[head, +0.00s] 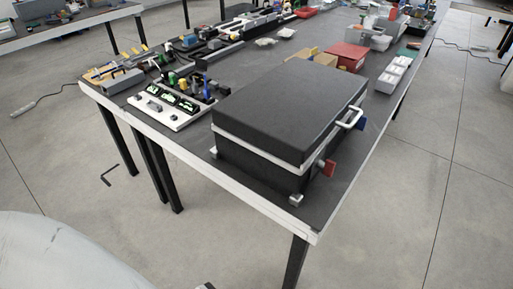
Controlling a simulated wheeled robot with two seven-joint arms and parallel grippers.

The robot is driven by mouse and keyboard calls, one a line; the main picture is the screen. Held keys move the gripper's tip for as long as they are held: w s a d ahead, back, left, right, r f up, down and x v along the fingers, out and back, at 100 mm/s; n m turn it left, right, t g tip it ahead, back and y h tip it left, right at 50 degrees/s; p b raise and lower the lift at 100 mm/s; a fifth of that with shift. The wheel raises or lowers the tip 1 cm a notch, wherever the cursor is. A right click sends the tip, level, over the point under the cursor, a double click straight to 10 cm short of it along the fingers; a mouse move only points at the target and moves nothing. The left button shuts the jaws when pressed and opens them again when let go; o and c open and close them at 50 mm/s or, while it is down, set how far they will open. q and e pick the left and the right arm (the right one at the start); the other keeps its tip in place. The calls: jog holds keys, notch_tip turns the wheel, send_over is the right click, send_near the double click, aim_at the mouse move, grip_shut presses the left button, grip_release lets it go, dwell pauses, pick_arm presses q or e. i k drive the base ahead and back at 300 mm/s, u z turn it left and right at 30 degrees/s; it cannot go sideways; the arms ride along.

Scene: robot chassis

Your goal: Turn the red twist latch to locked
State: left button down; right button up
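A large black case (285,105) with a white band around it sits closed on the near end of the long dark table. The red twist latch (326,168) is on the case's right-hand side, near the front corner. A blue latch (360,123) is farther back on the same side, beside a white handle (350,117). I cannot tell at this size whether the red latch is turned to locked. Neither of my grippers is in view.
A white panel (165,108) with green displays and switches stands left of the case. Tools and small parts crowd the table behind it. A red bin (347,56) and a white tray (394,74) are beyond the case.

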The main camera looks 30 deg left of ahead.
aim_at(328, 167)
jog(key=u, duration=0.2)
jog(key=i, duration=0.7)
jog(key=u, duration=0.25)
